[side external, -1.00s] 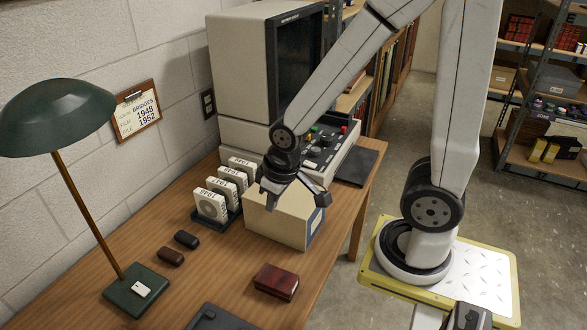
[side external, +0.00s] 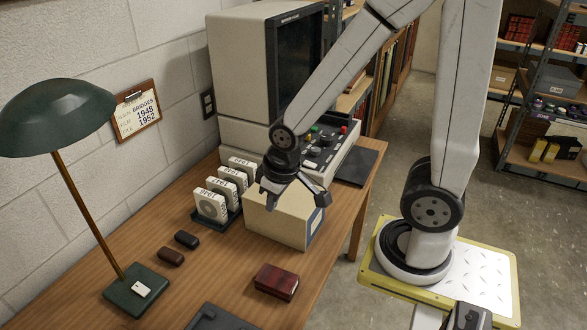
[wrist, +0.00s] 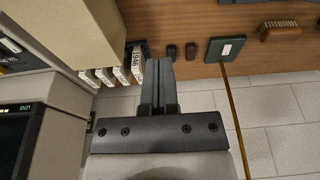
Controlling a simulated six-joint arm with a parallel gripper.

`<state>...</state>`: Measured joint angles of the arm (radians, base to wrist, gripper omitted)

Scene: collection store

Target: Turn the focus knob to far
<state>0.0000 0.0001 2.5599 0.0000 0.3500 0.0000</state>
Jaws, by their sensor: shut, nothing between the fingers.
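The microfilm reader (side external: 265,70) stands at the back of the desk with a dark screen. Its grey control panel (side external: 340,152) carries black knobs and small red and green buttons. Which knob is the focus knob, and where it points, cannot be told at this size; part of the panel is hidden behind my wrist. My gripper (side external: 290,192) hangs in front of the panel, over the beige box, apart from the knobs. In the wrist view my gripper's fingers (wrist: 159,75) are together and empty.
The beige box (side external: 275,220) stands on the desk under my gripper. White labelled film boxes (side external: 211,205) stand in a rack to its left. A green lamp (side external: 58,118), two small dark cases (side external: 171,257) and a red-brown box (side external: 276,281) are nearer. Bare desk lies between them.

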